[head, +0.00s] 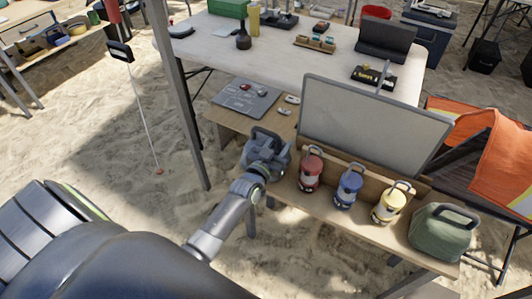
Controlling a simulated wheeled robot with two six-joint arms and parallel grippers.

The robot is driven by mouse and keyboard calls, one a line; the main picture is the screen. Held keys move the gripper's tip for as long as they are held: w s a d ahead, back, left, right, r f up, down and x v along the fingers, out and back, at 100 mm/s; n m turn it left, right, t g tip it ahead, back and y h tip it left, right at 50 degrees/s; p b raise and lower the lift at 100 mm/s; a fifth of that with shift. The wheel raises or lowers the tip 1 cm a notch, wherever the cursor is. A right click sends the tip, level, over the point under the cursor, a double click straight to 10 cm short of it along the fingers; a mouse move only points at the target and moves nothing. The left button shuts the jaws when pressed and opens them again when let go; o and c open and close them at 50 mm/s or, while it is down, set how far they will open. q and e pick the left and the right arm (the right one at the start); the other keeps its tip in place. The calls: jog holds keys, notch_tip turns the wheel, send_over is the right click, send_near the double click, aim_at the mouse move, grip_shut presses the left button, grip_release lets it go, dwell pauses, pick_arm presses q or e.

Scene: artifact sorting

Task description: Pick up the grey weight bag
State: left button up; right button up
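A blue-grey bag with a dark loop handle, which looks like the grey weight bag (278,146), stands at the left end of the low wooden bench. My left gripper (262,157) is at the near side of this bag and covers part of it. Gripper and bag overlap in similar greys, so I cannot tell whether the fingers are open or shut on it. A grey-green bag (440,235) with a dark handle stands at the right end of the bench. My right gripper is out of view.
A tent pole (178,90) stands left of the bench. A cluttered white table (285,62) lies beyond; an orange chair (495,155) is right.

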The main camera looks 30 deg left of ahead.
pick_arm(q)
grip_shut()
dwell(1.4)
jog(key=shift+w+r, duration=0.15)
jog(key=shift+r, duration=0.15)
